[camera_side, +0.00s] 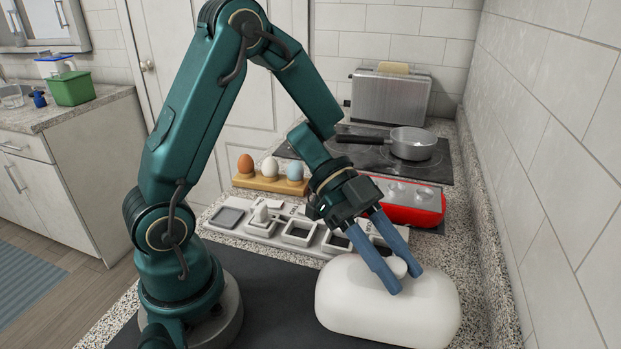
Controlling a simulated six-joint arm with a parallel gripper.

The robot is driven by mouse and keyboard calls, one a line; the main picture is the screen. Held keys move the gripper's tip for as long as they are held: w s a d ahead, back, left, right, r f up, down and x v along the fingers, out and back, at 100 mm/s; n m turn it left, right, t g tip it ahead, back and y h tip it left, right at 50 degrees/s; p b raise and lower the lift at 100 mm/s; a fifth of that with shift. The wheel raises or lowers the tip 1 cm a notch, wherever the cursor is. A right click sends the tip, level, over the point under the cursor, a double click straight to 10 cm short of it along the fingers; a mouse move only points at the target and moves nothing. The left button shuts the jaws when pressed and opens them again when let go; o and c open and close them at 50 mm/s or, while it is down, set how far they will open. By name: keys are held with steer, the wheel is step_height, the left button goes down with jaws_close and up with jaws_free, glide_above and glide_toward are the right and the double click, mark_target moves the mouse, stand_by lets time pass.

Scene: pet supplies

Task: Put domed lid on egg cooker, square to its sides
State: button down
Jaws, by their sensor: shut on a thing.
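The domed lid (350,305) is a large, smooth white rounded-oblong dome at the front right. My gripper (403,280) reaches down to it, with its two blue fingers shut on the small round knob (397,266) on the lid's top. I cannot tell whether the lid rests on the counter or hangs just above it. The egg cooker (424,216) appears to be the red, low appliance with a silver top behind the gripper. Its top looks uncovered, and its left part is hidden by my gripper. The lid is in front of the cooker and apart from it.
A white tray of square compartments (259,228) lies left of the cooker. A wooden holder (270,184) with three eggs stands behind it. A saucepan (412,144) sits on the black cooktop (445,165), with a toaster (390,98) behind. A tiled wall (560,150) borders the right.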

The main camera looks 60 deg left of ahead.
steer(key=shift+f, duration=1.5)
steer(key=shift+f, duration=0.15)
steer(key=c, duration=0.5)
jaws_free()
steer(key=v, duration=0.4)
steer(key=shift+a, duration=0.1)
steer(key=shift+o, duration=0.3)
steer(key=shift+s+a+r, duration=0.15)
steer(key=shift+a+r, duration=0.1)
steer(key=shift+a, duration=0.2)
